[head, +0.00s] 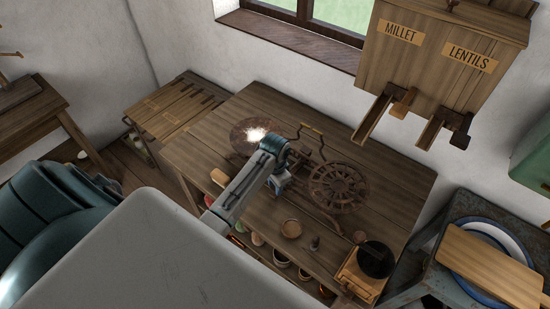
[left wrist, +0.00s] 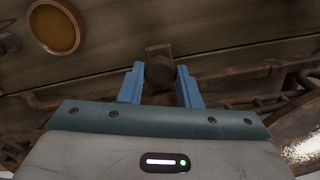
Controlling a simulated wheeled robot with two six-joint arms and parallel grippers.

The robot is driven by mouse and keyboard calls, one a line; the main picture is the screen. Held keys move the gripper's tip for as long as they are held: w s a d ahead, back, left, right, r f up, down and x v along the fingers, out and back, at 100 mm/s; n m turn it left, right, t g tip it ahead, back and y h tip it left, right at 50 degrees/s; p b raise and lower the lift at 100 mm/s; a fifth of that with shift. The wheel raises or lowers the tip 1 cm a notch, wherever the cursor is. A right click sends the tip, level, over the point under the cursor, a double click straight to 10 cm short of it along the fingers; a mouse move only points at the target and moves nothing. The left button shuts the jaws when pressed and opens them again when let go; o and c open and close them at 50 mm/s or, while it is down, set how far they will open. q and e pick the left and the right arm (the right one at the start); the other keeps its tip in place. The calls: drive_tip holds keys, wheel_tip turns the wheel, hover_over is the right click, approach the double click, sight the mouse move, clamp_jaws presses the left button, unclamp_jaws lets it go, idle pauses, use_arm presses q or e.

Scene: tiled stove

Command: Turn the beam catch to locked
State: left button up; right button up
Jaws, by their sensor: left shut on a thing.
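A dark rusty metal balance stands on the wooden table, with a spoked wheel-like part (head: 338,187) on its right. Its round pan (head: 240,137) on the left carries a bright white heap. My left gripper (head: 280,183) is over the middle of the balance. In the left wrist view its blue fingers (left wrist: 160,88) are closed around a dark brown knob (left wrist: 160,69), which I take to be the beam catch. The knob shows between the fingertips. My own arm hides much of the balance's middle in the head view. No locked marking can be made out.
A wooden bin (head: 440,45) labelled MILLET and LENTILS hangs at the back right. A chain (left wrist: 255,103) runs close by the fingers.

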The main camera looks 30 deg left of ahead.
use_arm(q)
drive_tip(key=n, duration=0.7)
drive_tip(key=shift+n, duration=0.4)
use_arm(e)
drive_tip(key=shift+d, duration=0.2)
drive_tip(key=shift+a, duration=0.2)
use_arm(q)
drive_tip(key=o, duration=0.9)
drive_tip(key=shift+o, duration=0.3)
use_arm(e)
drive_tip(key=shift+d, duration=0.1)
use_arm(q)
drive_tip(key=shift+r, duration=0.15)
use_arm(e)
drive_tip(key=shift+d, duration=0.1)
